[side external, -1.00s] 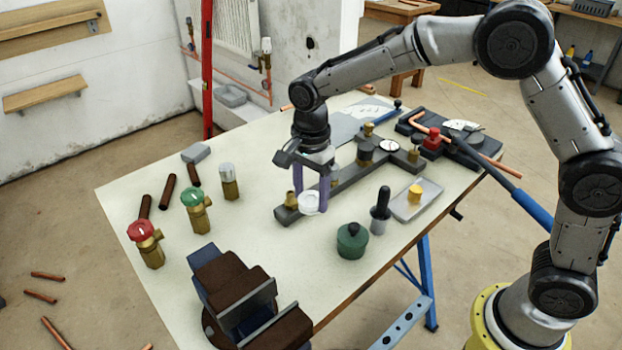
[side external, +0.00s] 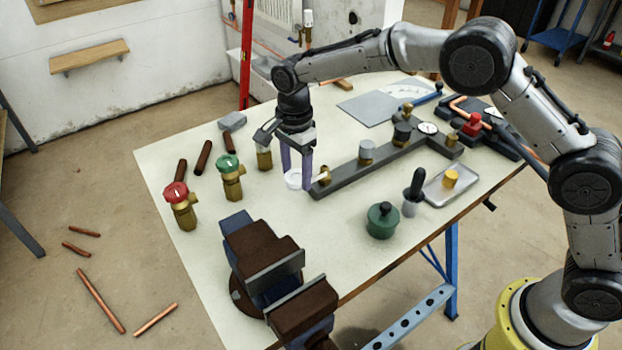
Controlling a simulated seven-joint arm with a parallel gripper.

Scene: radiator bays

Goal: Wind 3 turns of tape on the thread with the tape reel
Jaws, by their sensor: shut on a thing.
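My gripper (side external: 296,180) points down with its purple fingers shut on the white tape reel (side external: 293,179). The reel is low over the table, just left of the brass threaded fitting (side external: 325,175). A pale strip, seemingly tape, shows between the reel and the fitting. How much tape lies on the thread is too small to tell.
A red-capped valve (side external: 180,206), a green-capped valve (side external: 230,178) and a grey-capped valve (side external: 264,158) stand left. A vise (side external: 270,265) is at the front. A green pot (side external: 383,221), a dark-handled tool (side external: 413,192) and a tray (side external: 437,196) stand right.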

